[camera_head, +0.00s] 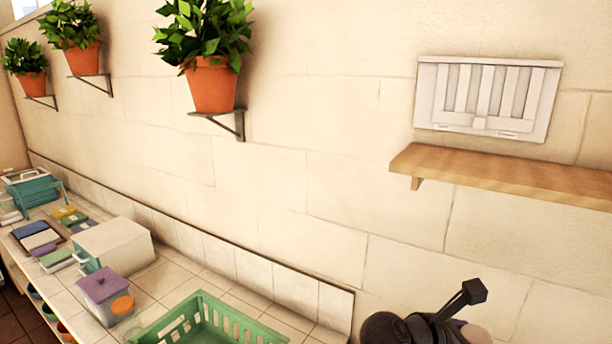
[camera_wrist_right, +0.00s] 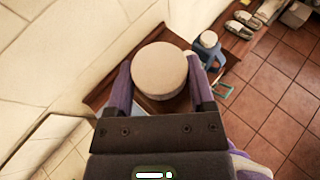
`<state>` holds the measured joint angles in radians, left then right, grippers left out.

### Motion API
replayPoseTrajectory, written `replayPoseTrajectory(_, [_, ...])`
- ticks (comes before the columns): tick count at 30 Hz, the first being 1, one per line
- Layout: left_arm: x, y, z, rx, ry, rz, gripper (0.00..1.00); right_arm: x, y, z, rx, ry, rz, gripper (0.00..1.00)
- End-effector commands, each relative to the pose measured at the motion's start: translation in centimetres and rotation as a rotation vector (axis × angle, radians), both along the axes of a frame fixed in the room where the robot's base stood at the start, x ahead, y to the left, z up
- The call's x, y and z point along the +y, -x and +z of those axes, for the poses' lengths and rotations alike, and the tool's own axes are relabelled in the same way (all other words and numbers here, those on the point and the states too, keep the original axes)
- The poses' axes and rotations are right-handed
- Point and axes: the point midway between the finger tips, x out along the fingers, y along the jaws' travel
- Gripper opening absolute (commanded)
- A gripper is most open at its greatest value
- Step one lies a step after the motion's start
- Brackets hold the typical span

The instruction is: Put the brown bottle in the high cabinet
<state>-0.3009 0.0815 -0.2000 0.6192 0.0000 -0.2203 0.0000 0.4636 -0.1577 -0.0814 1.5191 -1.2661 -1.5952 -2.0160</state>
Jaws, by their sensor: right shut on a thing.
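A white slatted unit (camera_head: 487,98) is on the wall at upper right in the head view. It looks closed, and I cannot tell for sure that it is the high cabinet. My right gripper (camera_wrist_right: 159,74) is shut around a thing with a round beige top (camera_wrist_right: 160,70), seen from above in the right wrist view. Its body is mostly hidden below the top, so I cannot confirm that it is the brown bottle. Dark parts of my right arm show at the bottom right of the head view, below the wooden shelf. My left gripper is out of view.
A wooden shelf (camera_head: 510,178) juts from the wall under the white unit; its visible top looks bare. A green basket (camera_head: 215,320), a purple-lidded box (camera_head: 104,288) and a white box (camera_head: 115,245) stand on the tiled counter. Potted plants (camera_head: 210,84) sit on wall brackets.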

Motion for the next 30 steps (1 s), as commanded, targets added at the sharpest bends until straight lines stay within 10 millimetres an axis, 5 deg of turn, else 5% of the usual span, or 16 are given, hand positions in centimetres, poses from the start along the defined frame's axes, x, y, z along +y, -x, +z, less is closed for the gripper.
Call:
replayPoseTrajectory(15, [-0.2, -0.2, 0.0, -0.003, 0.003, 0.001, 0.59, 6.1, 3.6, 4.0, -0.022, 0.008, 0.199, 0.0])
replayPoseTrajectory(30, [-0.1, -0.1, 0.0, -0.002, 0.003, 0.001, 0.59, 10.5, 7.8, 5.0, -0.035, 0.01, 0.395, 0.0])
